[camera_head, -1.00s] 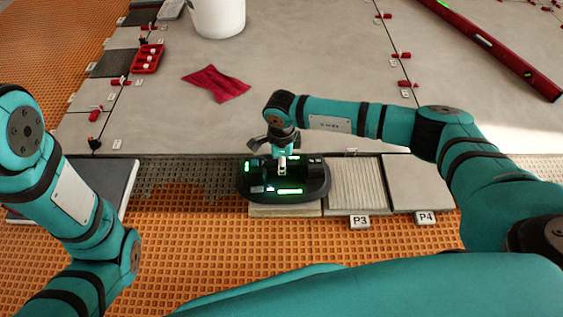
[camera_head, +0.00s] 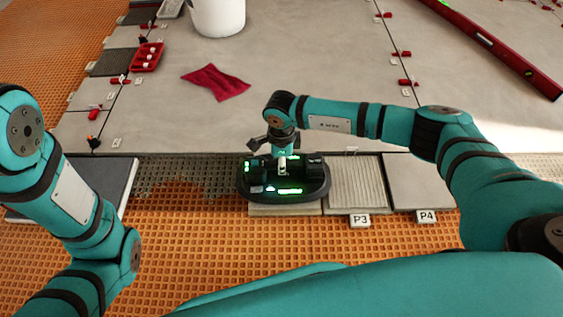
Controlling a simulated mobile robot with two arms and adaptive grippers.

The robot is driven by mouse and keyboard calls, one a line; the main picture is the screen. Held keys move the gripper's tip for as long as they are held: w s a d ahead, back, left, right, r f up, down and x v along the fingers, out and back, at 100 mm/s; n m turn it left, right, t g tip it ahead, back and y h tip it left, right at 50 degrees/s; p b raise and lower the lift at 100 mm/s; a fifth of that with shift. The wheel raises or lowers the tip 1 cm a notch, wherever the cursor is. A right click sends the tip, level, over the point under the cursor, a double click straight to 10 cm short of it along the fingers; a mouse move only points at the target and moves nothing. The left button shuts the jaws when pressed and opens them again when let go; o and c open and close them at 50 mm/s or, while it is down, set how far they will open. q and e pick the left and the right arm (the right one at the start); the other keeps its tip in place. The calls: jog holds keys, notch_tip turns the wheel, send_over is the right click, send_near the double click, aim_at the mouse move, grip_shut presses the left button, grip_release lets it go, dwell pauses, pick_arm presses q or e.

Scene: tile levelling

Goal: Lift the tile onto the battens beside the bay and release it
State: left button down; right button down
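A pale tile (camera_head: 285,210) shows only as a front edge and corners under a black oval lifter (camera_head: 316,191) with green lights. The lifter covers most of the tile; I cannot tell whether they are off the bed. My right gripper (camera_head: 282,158) points down at the middle of the lifter, over its light handle. Its fingertips are too small and hidden to show whether they grip. My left arm is at the left edge, and its gripper is out of view. I cannot make out the battens.
Grey combed mortar (camera_head: 190,178) lies left of the lifter, with a dark slab (camera_head: 100,183) beyond it. A ribbed piece (camera_head: 356,184) and a smooth tile (camera_head: 418,182) lie right, behind the P3 (camera_head: 360,220) and P4 (camera_head: 426,216) tags.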

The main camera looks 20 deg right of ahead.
jog(key=c, duration=1.1)
grip_release()
jog(key=shift+r, duration=0.1)
jog(key=shift+s+f, duration=0.1)
jog(key=shift+f, duration=0.1)
notch_tip(320, 180, up, 12)
jog(key=shift+r, duration=0.15)
